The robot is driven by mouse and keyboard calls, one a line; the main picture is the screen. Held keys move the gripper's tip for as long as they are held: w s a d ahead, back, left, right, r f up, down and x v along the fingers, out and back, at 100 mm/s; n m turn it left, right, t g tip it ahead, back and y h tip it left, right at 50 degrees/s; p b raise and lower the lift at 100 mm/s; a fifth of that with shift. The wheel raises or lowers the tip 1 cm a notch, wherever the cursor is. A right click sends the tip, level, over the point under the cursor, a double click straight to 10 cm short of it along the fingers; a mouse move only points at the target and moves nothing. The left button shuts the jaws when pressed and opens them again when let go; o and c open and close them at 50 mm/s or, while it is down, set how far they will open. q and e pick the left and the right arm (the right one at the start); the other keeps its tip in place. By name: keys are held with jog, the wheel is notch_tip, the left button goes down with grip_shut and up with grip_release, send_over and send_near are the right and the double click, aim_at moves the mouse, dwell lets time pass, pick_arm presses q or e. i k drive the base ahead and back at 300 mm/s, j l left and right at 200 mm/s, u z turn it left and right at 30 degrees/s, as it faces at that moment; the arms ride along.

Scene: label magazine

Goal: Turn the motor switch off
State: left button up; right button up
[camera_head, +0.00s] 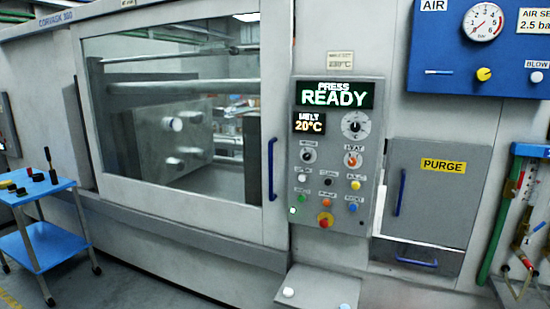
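The control panel (336,190) is on the front of the grey press, right of the big window. On its left side is a dark rotary switch (308,156) under a small label that looks like MOTOR but is blurred. I cannot clearly tell which way its pointer is set. An orange-red rotary switch (352,160) sits to its right under a label that looks like HEAT. The display (334,95) reads PRESS READY, and a smaller one (310,123) reads MELT 20°C. Neither of my grippers is in view.
Several coloured buttons and a red-and-yellow stop knob (325,220) crowd the lower panel. A blue door handle (272,169) is close on the left. A small shelf (317,287) juts out below. A blue cart (40,243) stands at far left. The panel's front looks unobstructed.

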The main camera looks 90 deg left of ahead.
aim_at(307, 156)
jog(key=u, duration=2.8)
